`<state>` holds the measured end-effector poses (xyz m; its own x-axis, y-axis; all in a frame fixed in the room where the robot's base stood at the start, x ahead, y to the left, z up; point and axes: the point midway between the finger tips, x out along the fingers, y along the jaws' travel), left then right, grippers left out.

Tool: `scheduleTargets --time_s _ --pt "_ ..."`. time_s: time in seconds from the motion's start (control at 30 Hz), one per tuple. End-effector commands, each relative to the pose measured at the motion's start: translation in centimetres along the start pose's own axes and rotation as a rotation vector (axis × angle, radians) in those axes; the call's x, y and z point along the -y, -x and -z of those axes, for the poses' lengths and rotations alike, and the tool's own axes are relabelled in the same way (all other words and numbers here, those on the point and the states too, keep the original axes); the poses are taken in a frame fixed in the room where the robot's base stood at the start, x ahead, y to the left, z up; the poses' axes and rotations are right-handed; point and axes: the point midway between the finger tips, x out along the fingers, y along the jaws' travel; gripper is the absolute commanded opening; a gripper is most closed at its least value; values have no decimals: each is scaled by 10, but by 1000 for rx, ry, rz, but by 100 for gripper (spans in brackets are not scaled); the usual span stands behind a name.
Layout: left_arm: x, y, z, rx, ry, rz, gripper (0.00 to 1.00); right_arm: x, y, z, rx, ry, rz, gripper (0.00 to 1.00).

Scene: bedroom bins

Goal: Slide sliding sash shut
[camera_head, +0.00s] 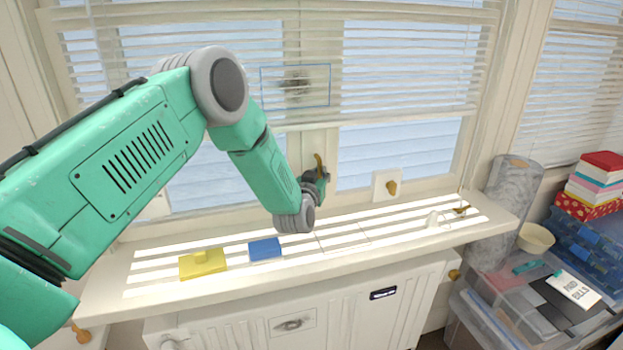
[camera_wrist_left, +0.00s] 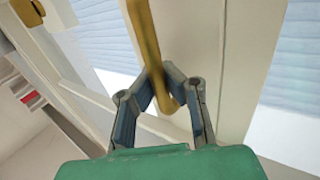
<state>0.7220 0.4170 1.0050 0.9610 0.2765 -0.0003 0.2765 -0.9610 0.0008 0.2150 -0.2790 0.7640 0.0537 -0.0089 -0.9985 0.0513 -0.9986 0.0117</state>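The window's sliding sash has a pale upright stile (camera_head: 330,144) near the middle, with blue siding visible through the glass on both sides. A brass handle (camera_head: 319,160) stands on this stile. It also shows in the left wrist view (camera_wrist_left: 146,38), running down between my fingers. My left gripper (camera_head: 318,174) is at the handle, above the sill. In the left wrist view my fingertips (camera_wrist_left: 162,76) close in on both sides of the handle's lower part and appear to grip it. I cannot tell how far the sash stands open. My right gripper is out of view.
The sill (camera_head: 105,298) holds a yellow block (camera_head: 202,264), a blue block (camera_head: 265,249) and small items at right. A brass latch on a white plate (camera_head: 391,187) sits right of the handle. Blinds (camera_head: 410,60) hang above. Bins (camera_head: 500,325) and stacked boxes stand at right.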

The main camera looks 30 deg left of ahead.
Motion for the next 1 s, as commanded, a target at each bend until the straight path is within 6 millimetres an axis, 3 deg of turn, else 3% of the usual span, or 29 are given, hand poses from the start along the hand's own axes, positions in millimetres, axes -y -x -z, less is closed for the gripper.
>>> scheduleTargets --time_s 0.03,0.2,0.4,0.57,0.6,0.7,1.0 --pt "-20 -9 -5 -6 3 -11 0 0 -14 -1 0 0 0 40" --pt "-63 -35 -5 -5 0 -11 0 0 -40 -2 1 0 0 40" --pt "-90 -52 -3 1 2 -11 0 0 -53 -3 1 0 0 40" --pt "-90 -52 -2 6 3 -12 0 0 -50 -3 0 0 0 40" --pt "-90 -51 -2 6 3 -12 4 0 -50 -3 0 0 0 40" --pt "-89 -52 -1 5 2 -11 32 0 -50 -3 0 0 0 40" --pt "-87 -53 0 0 3 -6 32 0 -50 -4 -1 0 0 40"
